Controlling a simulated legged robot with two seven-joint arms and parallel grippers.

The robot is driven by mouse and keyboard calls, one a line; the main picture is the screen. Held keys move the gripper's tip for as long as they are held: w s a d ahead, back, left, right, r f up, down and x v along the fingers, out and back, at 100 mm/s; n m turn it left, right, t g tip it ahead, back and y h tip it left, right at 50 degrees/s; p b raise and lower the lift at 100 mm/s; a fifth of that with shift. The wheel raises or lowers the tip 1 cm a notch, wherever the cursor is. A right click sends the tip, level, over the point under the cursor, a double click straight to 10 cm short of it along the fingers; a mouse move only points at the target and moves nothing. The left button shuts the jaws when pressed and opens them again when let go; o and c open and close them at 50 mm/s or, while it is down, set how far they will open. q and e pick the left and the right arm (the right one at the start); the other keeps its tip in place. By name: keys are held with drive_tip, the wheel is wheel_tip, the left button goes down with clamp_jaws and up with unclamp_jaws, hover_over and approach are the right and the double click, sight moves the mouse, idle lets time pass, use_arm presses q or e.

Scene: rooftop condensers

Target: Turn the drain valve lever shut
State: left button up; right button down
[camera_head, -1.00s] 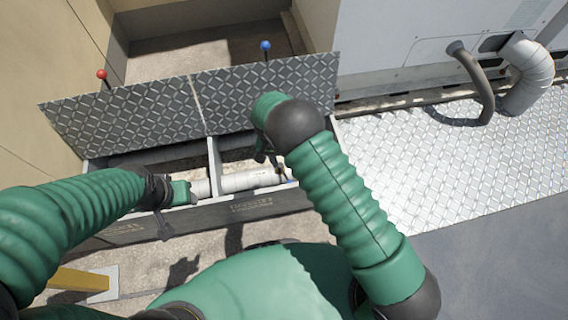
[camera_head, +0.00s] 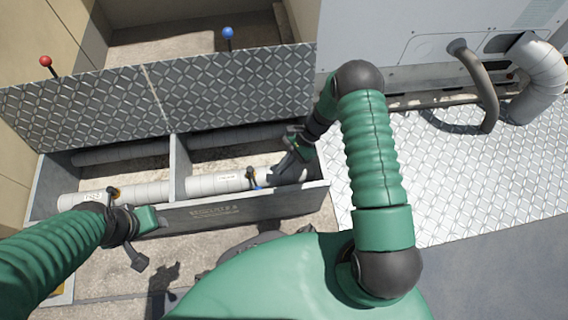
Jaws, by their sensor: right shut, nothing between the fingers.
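A pale pipe (camera_head: 215,184) lies in an open trough and carries a small valve with a dark lever (camera_head: 251,176) that has a blue end. A second pale pipe (camera_head: 150,190), left of the divider, has a valve with a dark and orange part (camera_head: 113,193). My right gripper (camera_head: 283,172) is shut and empty, just right of the blue-ended lever and over the right pipe. Whether it touches the pipe or lever is unclear. My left gripper (camera_head: 138,258) hangs in front of the trough's near wall, away from the valves; its jaw opening is too unclear to tell.
The trough's near wall (camera_head: 280,203) and divider (camera_head: 180,165) bound the pipes. Raised tread-plate covers (camera_head: 235,88) stand behind, with a red knob (camera_head: 46,61) and a blue knob (camera_head: 228,32) above them. A condenser housing (camera_head: 400,45) and bent duct are at right.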

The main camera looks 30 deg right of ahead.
use_arm(q)
drive_tip(key=shift+d+f+b, duration=0.3)
drive_tip(key=shift+d+f, duration=0.25)
drive_tip(key=shift+f, duration=0.1)
use_arm(e)
drive_tip(key=s+a+f, duration=0.2)
drive_tip(key=a+f, duration=0.2)
drive_tip(key=a, duration=0.4)
